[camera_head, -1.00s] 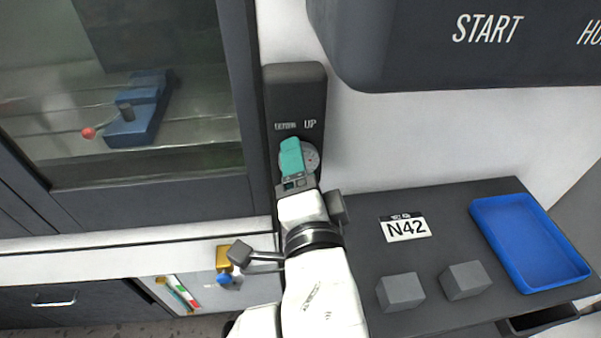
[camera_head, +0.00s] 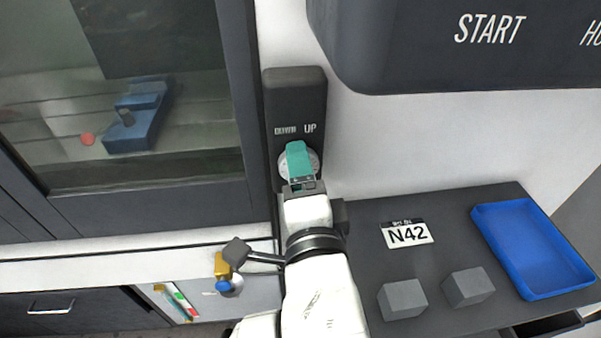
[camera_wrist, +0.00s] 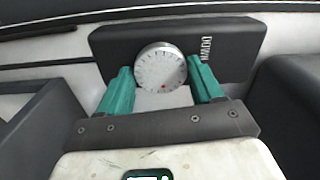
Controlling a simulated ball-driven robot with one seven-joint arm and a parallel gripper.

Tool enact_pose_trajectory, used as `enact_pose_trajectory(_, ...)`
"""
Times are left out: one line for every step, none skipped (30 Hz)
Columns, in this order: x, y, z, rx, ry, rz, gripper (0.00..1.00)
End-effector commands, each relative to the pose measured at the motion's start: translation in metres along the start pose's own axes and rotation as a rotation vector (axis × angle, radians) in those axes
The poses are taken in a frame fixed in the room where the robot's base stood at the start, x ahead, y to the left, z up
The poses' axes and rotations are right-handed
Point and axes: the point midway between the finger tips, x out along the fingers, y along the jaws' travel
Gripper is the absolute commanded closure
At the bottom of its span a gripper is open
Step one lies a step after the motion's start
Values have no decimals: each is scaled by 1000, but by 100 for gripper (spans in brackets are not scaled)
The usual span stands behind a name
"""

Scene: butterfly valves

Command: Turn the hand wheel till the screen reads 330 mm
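My gripper (camera_wrist: 160,80) has two teal fingers, spread apart, one on each side of the wheel in the wrist view. The gaps look very small; contact is not clear. The panel bears the word UP and a second blurred word in the head view; DOWN reads sideways in the wrist view. I see no readable mm figure.
A glazed cabinet (camera_head: 240,100) with a blue vice (camera_head: 140,120) inside stands left. A dark START console (camera_head: 450,50) overhangs above.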

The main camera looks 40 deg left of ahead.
Motion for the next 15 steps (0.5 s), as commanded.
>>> enact_pose_trajectory(0,1,0,0,1,1,29)
enact_pose_trajectory(0,1,0,0,1,1,26)
enact_pose_trajectory(0,0,0,0,1,1,22)
enact_pose_trajectory(0,0,0,0,1,0,19)
enact_pose_trajectory(0,0,0,0,0,0,16)
enact_pose_trajectory(0,0,0,-1,0,0,13)
enact_pose_trajectory(0,0,0,-1,0,0,11)
enact_pose_trajectory(0,0,0,-1,0,-1,11)
enact_pose_trajectory(0,0,0,-1,0,-1,11)
enact_pose_trajectory(0,0,0,-1,0,-1,11)
enact_pose_trajectory(0,0,0,-1,0,-1,11)
enact_pose_trajectory(0,0,0,-1,0,-1,11)
enact_pose_trajectory(0,0,0,-1,0,-1,11)
enact_pose_trajectory(-1,0,0,-1,0,-1,11)
enact_pose_trajectory(-2,0,0,-1,-1,-1,11)
